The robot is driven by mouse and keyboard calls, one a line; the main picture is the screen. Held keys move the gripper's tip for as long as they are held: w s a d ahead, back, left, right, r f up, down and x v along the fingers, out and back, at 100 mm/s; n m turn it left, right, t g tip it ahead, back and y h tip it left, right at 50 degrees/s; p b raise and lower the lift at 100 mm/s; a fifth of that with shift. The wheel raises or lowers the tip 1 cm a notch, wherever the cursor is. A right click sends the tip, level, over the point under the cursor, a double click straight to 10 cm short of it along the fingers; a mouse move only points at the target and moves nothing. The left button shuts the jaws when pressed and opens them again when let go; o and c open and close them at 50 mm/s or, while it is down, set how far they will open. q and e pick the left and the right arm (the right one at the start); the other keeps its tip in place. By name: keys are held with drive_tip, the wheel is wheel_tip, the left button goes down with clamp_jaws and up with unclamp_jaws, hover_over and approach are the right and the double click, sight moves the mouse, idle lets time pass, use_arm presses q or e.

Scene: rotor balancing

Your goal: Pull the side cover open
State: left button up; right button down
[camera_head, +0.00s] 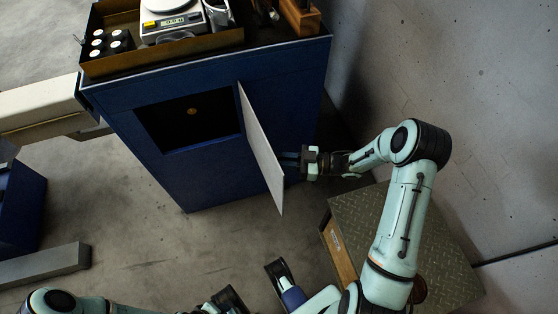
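The side cover (260,145) is a thin pale panel on the front of the blue cabinet (200,181). It stands swung outward at the right side of a dark square opening (163,124), whose inside shows a small brass-coloured round part (192,111). My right gripper (289,160) is at the right of the cover, near its lower half, with its fingers pointing left toward the panel. The fingertips are small and dark, so their gap and any contact or grip cannot be made out. My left arm shows at the bottom left edge; its gripper is not clearly seen.
A box with a tread-plate top (390,215) stands below my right arm. A concrete wall rises at the right. Floor in front of the cabinet is clear.

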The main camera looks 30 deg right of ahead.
drive_tip(key=shift+w, duration=0.1)
drive_tip(key=c, duration=1.2)
unclamp_jaws()
drive_tip(key=shift+c, duration=0.2)
drive_tip(key=v, duration=1.3)
drive_tip(key=shift+d+p, duration=0.2)
drive_tip(key=shift+p, duration=0.2)
